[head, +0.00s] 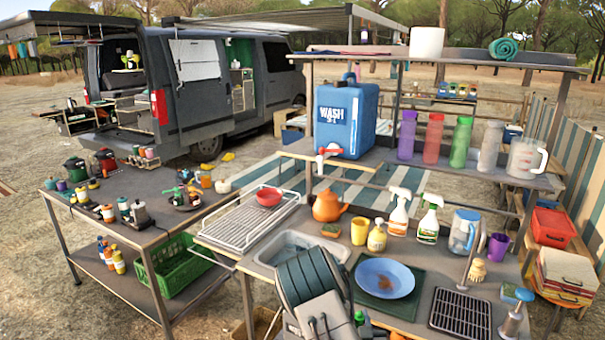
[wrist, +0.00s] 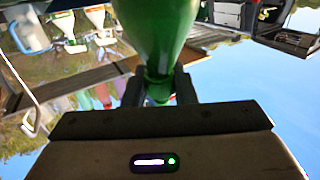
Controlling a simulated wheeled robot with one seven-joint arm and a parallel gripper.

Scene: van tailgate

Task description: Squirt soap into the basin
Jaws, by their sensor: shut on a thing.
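My gripper (wrist: 158,90) is shut on the neck of a green bottle (wrist: 160,35) in the wrist view. That view is upside down, with the sky at its bottom, and the bottle's wide body spreads away from the fingers toward the top edge. A small white and red part shows at the neck. In the head view my arm covers the gripper, and a small patch of green shows beside it. The pale basin (head: 280,246) is set in the counter behind my arm. My arm hides part of the basin, and its inside is only partly visible.
A ribbed drying rack (head: 245,225) with a red bowl (head: 269,196) is left of the basin. A blue plate (head: 384,278) lies on a green mat to the right. An orange kettle (head: 328,205), yellow cup (head: 359,231) and soap bottle (head: 377,237) stand behind. A shelf crosses above.

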